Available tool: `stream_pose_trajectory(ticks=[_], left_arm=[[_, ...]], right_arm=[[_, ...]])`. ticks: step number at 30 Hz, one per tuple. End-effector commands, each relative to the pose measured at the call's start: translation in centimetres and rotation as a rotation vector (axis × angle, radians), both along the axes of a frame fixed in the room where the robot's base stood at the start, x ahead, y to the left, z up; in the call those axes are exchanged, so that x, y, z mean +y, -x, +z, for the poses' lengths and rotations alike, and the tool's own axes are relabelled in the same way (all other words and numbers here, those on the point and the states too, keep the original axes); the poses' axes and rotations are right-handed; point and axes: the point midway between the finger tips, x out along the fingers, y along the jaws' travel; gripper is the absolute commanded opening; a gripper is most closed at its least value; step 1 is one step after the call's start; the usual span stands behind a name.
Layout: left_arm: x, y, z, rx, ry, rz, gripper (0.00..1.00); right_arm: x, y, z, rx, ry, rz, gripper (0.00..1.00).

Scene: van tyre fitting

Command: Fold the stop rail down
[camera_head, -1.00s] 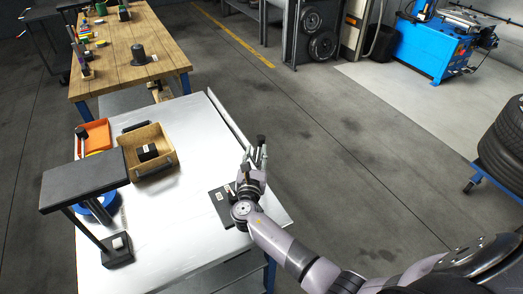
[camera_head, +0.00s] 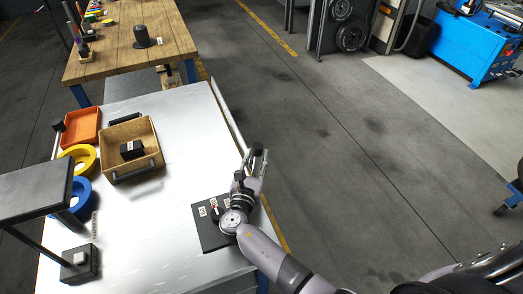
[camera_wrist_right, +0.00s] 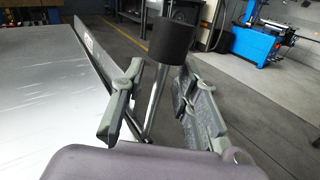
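The stop rail (camera_head: 229,115) is a thin metal strip along the right edge of the metal-topped table. In the right wrist view the stop rail (camera_wrist_right: 95,52) stands up above the tabletop. A lever with a metal rod and black cylindrical knob (camera_wrist_right: 172,40) rises near its close end. My right gripper (camera_head: 255,158) is at this end of the rail. In the wrist view the right gripper's fingers (camera_wrist_right: 160,105) are apart, one on each side of the lever's rod, with a gap at the right finger. Contact at the left finger is unclear. My left gripper is out of view.
The metal table (camera_head: 150,225) holds a wooden tray (camera_head: 106,158) with a black block, an orange bin (camera_head: 84,127), yellow and blue rings, a black stand (camera_head: 40,190) and a dark labelled plate (camera_head: 205,235) beside my right wrist. Clear floor lies right of the table.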

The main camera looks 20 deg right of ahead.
Motion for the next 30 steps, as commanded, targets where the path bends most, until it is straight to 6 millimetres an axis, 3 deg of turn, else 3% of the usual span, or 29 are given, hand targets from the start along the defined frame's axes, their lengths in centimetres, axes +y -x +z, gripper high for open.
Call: stream_pose_trajectory(ticks=[10, 23, 30], left_arm=[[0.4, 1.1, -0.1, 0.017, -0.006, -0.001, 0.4], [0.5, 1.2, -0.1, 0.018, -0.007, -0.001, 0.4], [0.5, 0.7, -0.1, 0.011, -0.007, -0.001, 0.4]], right_arm=[[0.2, 0.1, 0.0, 0.001, -0.001, 0.0, 0.28], [0.2, 0.1, 0.0, 0.001, -0.001, 0.0, 0.0], [0.2, 0.1, 0.0, 0.0, 0.0, 0.0, 0.0]])
